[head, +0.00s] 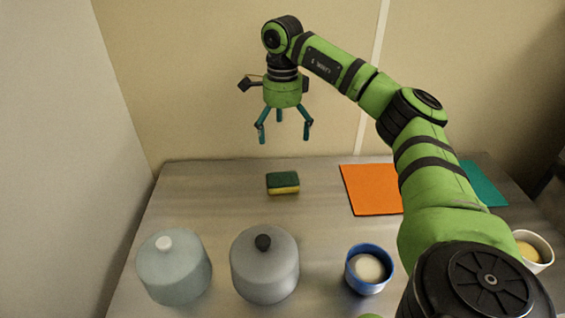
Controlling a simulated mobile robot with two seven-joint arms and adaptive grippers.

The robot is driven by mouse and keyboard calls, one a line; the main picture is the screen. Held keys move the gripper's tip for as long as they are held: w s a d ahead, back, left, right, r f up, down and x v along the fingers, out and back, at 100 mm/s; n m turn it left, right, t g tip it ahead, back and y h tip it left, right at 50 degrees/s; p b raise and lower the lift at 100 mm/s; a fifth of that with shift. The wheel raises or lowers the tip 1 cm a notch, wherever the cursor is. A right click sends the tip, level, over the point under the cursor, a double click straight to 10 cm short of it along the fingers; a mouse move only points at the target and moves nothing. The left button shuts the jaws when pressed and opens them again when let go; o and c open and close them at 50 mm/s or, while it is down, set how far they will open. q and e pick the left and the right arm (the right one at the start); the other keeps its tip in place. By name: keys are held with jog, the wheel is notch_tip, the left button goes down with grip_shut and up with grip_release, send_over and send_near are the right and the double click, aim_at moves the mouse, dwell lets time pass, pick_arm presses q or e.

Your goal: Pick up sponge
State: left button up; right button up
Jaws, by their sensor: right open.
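The sponge (283,184) is a small block with a dark green top and a yellow lower part. It lies flat on the metal table, left of the orange mat. My right gripper (284,138) hangs above the sponge, fingers pointing down. Its teal fingers are spread apart with nothing between them, and a clear gap shows between the fingertips and the sponge. My left gripper is not in the head view.
An orange mat (370,188) and a teal mat (483,184) lie on the table (215,195). Two lidded pots (174,272) (264,275), a blue cup (354,275) and a white cup (542,262) stand in front. Table around the sponge is clear. Walls rise behind and left.

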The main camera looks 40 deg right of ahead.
jog(key=b, duration=0.7)
send_over(284, 181)
jog(key=f, duration=0.9)
jog(key=shift+s+a+f, duration=0.1)
jog(key=shift+a, duration=0.25)
jog(key=shift+f, duration=0.75)
jog(key=f, duration=0.4)
jog(key=f+p, duration=0.1)
jog(key=f, duration=0.1)
jog(key=shift+d, duration=0.3)
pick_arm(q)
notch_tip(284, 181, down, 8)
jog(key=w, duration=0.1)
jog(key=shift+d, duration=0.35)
pick_arm(e)
jog(key=c, duration=0.6)
